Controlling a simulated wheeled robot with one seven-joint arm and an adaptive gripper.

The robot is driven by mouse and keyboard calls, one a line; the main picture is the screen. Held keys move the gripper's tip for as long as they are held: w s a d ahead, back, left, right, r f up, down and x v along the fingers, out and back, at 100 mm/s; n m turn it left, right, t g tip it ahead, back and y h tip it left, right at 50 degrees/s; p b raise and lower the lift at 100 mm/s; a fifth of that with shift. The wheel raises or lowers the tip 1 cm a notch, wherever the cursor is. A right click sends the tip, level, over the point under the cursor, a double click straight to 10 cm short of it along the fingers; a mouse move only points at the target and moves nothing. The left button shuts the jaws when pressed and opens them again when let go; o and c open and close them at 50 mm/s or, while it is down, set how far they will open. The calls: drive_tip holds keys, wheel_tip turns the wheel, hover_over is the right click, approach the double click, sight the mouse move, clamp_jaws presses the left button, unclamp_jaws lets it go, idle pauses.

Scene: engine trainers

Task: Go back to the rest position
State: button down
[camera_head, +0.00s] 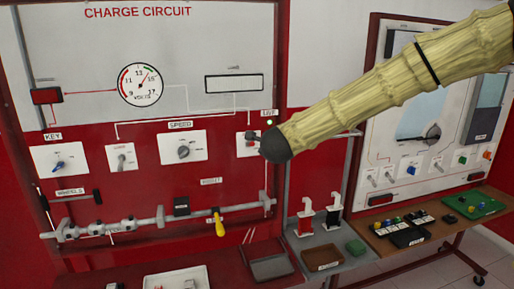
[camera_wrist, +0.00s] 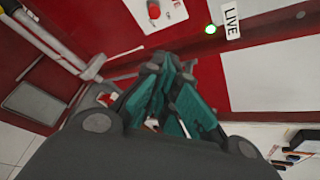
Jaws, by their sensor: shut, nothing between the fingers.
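My arm, in a ribbed pale-yellow sleeve, reaches in from the right in the head view and ends in a dark wrist in front of the charge circuit panel (camera_head: 85,60). My gripper (camera_wrist: 170,68) shows in the wrist view with its teal-padded fingers shut and nothing between them. In the head view the wrist mostly hides it. It is close to the panel's lower right, by a white plate with a red switch (camera_wrist: 153,9). A green lamp (camera_wrist: 210,29) is lit beside the LIVE label (camera_wrist: 231,18). I cannot tell whether the fingers touch the panel.
A yellow-handled lever (camera_head: 219,226) hangs from the grey shaft (camera_head: 140,222) below. Red and black clamps (camera_head: 306,217) stand on a grey shelf at right. A second trainer board (camera_head: 375,140) and a bench with a green board (camera_head: 474,204) are farther right.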

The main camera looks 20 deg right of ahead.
drive_tip(key=s+a+f+n+g+y, duration=0.15)
drive_tip(key=s+f+n, duration=0.4)
drive_tip(key=f, duration=0.85)
drive_tip(key=s+a+f+n+g, duration=0.25)
drive_tip(key=s+f+n, duration=0.3)
drive_tip(key=f, duration=0.75)
drive_tip(key=s+a+f+n+g+y, duration=0.15)
drive_tip(key=s+f+n, duration=0.4)
drive_tip(key=f, duration=0.85)
drive_tip(key=s+f+n+g, duration=0.2)
drive_tip(key=s+f+n, duration=0.2)
drive_tip(key=s, duration=0.8)
drive_tip(key=s+a+f+n+g, duration=0.1)
drive_tip(key=s+f+n, duration=0.3)
drive_tip(key=s+f, duration=0.4)
drive_tip(key=s+f+n+g, duration=0.4)
drive_tip(key=s+f, duration=0.2)
drive_tip(key=s, duration=0.9)
drive_tip(key=shift+s+a+f+y, duration=0.3)
drive_tip(key=shift+s, duration=0.05)
drive_tip(key=shift+n, duration=0.25)
